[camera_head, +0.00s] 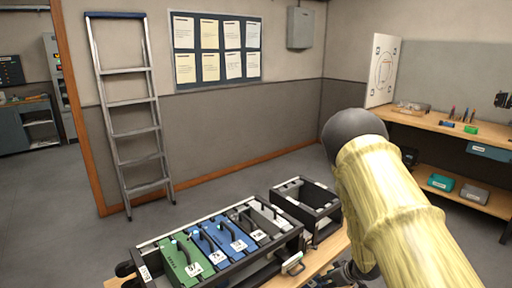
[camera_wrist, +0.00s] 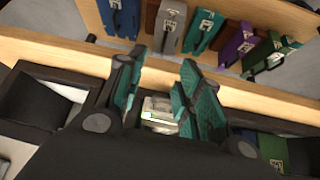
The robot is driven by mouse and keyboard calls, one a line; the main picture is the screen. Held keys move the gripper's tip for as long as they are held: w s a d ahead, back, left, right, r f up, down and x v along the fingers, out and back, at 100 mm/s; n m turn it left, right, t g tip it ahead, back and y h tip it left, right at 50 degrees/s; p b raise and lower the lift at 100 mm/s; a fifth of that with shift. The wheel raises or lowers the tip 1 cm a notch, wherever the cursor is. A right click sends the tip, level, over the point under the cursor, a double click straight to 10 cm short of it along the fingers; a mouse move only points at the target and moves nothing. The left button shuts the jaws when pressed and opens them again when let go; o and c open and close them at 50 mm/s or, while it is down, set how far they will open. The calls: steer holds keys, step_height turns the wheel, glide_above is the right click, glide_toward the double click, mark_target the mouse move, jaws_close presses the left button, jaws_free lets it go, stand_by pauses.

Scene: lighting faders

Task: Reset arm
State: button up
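My gripper (camera_wrist: 162,72) is open in the wrist view, with its two teal-padded fingers apart. A small pale metal piece (camera_wrist: 160,110) shows between and beyond the fingers; I cannot tell whether they touch it. No object is seen held. In the head view my yellow arm reaches down the right side, and the gripper end is mostly hidden behind it at the bottom edge.
A black rack (camera_head: 290,232) on a wooden bench holds green, blue and grey modules with handles. A smaller black frame (camera_head: 307,206) sits behind it. The wrist view shows several coloured labelled modules (camera_wrist: 170,25) along a wooden edge. A ladder (camera_head: 133,130) leans left; a workbench (camera_head: 440,124) stands right.

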steer(key=s+a+f+m, duration=0.25)
steer(key=s+f, duration=0.55)
steer(key=s, duration=0.6)
steer(key=s+a+f+m+g+h, duration=0.1)
steer(key=s+f+m+g, duration=0.1)
steer(key=s, duration=1.4)
steer(key=s+a+f+m+g+h, duration=0.2)
steer(key=s+g, duration=0.1)
steer(key=s, duration=1.4)
steer(key=shift+s+g, duration=0.2)
steer(key=shift+g, duration=0.2)
